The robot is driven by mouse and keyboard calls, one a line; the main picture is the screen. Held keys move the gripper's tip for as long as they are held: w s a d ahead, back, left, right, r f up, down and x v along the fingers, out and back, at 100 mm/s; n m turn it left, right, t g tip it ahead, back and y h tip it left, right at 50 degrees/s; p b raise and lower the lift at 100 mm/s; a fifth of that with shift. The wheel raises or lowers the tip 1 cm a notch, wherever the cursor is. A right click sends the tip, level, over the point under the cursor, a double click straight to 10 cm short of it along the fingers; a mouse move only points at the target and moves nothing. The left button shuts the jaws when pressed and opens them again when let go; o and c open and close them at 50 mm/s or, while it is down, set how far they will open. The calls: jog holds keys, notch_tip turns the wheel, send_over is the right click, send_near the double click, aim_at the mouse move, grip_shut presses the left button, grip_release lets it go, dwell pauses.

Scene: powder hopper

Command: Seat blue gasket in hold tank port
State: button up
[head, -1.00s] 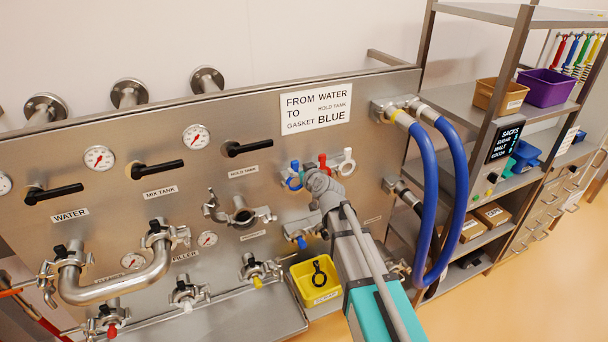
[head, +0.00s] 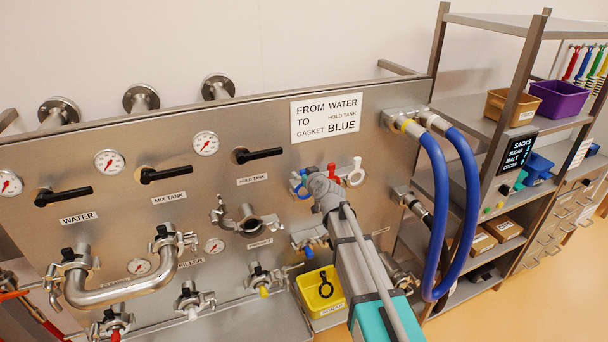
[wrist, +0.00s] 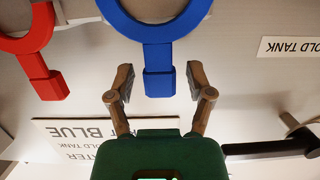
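The blue gasket (wrist: 157,26) is a ring with a square tab, hanging on the panel; in the head view the blue gasket (head: 296,186) is partly hidden by my arm. My gripper (wrist: 160,82) is open, with one finger on each side of the gasket's tab and a visible gap on both sides. In the head view the fingers are hidden behind my wrist. The hold tank port (head: 247,223), with an open clamp, sits on the panel left of my gripper, below the HOLD TANK label (head: 252,181).
A red gasket (wrist: 36,45) hangs beside the blue one, and a white gasket (head: 356,172) is farther right. A sign (head: 326,118) reads FROM WATER TO HOLD TANK, GASKET BLUE. A yellow bin (head: 319,292) holds a black ring below. Blue hoses (head: 437,200) loop at right.

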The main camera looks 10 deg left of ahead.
jog(key=c, duration=0.7)
jog(key=shift+r, duration=0.15)
jog(key=shift+c, duration=0.2)
jog(key=shift+r+p, duration=2.4)
jog(key=shift+p, duration=0.15)
jog(key=s+d, duration=0.5)
jog(key=s, duration=0.2)
jog(key=shift+s, duration=0.25)
jog(key=shift+f, duration=0.15)
notch_tip(320, 180, down, 4)
jog(key=b, duration=0.4)
